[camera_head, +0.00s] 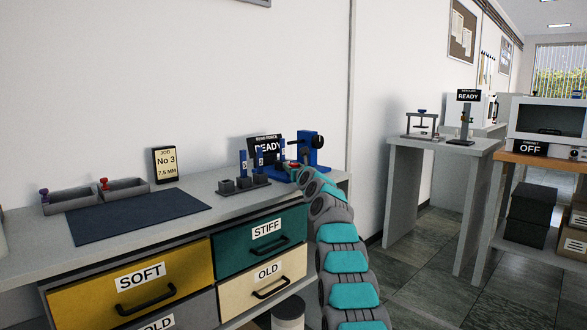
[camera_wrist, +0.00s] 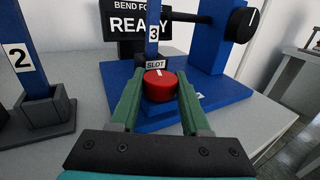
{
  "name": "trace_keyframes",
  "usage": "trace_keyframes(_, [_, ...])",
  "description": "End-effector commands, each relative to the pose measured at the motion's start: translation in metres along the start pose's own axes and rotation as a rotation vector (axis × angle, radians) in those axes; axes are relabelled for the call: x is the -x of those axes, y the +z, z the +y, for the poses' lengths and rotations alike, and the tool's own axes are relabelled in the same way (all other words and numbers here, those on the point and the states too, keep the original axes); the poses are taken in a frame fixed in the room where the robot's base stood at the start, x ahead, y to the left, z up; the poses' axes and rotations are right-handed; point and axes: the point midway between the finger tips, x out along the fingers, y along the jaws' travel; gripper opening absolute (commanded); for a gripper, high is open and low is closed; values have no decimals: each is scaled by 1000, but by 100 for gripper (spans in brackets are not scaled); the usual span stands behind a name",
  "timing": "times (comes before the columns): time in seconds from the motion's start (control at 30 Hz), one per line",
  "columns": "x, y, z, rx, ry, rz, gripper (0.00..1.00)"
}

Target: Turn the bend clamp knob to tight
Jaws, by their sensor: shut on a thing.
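A red knob (camera_wrist: 160,86) with a white mark sits on the blue bend press base (camera_wrist: 225,100), just in front of the SLOT label. Its mark points roughly up, away from me, in the wrist view. My gripper (camera_wrist: 159,82) is shut on the red knob, one green finger on each side. A blue strip (camera_wrist: 153,35) labelled 3 stands upright behind the knob at the slot. In the head view the blue press (camera_head: 310,150) stands at the bench's far right end, with my gripper (camera_head: 294,169) at its front. The knob has no readable tight or loose lettering.
A black dial (camera_wrist: 241,20) with a white mark is on the press's right post. A READY sign (camera_wrist: 140,25) stands behind. A blue strip labelled 2 (camera_wrist: 19,60) stands in a grey holder (camera_wrist: 45,115) at left. A dark mat (camera_head: 140,213) lies clear on the bench.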

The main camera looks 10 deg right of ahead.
Motion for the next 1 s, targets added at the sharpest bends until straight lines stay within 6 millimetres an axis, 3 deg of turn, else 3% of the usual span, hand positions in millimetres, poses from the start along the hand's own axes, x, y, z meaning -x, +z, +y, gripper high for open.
trace_keyframes(0.03, [0, 0, 0, 0, 0, 0, 32])
trace_keyframes(0.33, [0, 0, 0, 0, 0, 0, 0])
trace_keyframes(1.0, [-1, -1, 1, 0, -125, 4, 0])
